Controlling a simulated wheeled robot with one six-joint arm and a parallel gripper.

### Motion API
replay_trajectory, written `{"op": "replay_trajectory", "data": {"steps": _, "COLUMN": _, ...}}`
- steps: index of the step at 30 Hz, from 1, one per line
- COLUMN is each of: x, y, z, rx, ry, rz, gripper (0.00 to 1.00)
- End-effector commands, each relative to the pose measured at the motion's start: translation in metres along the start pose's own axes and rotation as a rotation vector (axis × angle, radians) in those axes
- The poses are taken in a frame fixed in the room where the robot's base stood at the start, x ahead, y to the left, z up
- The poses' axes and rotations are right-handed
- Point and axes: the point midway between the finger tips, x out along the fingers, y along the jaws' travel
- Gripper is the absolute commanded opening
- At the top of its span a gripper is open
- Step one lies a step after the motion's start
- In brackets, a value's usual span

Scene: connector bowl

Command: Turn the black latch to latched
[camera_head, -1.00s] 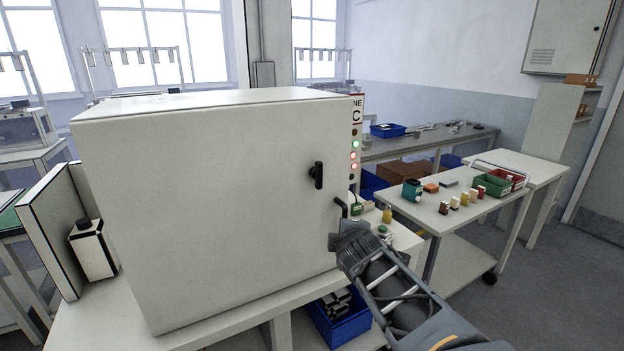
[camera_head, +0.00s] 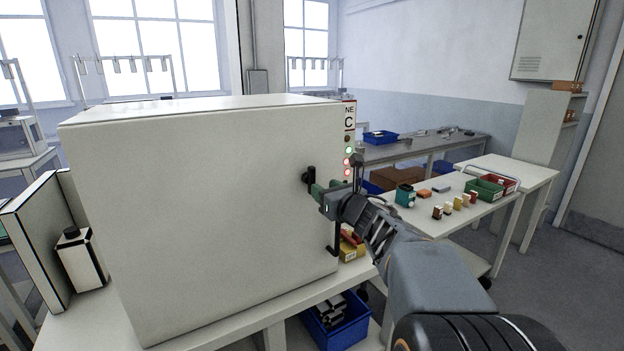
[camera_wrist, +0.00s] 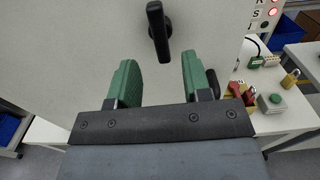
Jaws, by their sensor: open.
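The black latch (camera_head: 310,180) sits on the right part of the white cabinet's front face (camera_head: 200,220). Its handle stands upright in the head view. In the wrist view the latch (camera_wrist: 158,32) is close to upright with a slight tilt, just beyond the green fingertips. My gripper (camera_head: 317,192) is close to the latch, at its lower right in the head view. In the wrist view my gripper (camera_wrist: 160,68) is open with nothing between its fingers, and the latch lies roughly in line with the gap. The head view does not clearly show whether they touch.
A black bent handle (camera_head: 333,242) is low on the cabinet's right edge. Indicator lights (camera_head: 347,160) line a panel at the right. A cart (camera_head: 455,225) with small parts and bins stands to the right. A blue bin (camera_head: 340,325) is below the bench.

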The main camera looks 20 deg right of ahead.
Motion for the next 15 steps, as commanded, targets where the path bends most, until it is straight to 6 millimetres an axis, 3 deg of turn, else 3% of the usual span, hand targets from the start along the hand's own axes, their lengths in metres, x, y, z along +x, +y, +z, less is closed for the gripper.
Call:
{"op": "replay_trajectory", "data": {"steps": 6, "x": 0.04, "y": 0.0, "z": 0.001, "rx": 0.003, "ry": 0.001, "rz": 0.001, "gripper": 0.45}}
{"op": "replay_trajectory", "data": {"steps": 15, "x": 0.069, "y": 0.0, "z": 0.001, "rx": 0.003, "ry": 0.0, "rz": 0.0, "gripper": 0.45}}
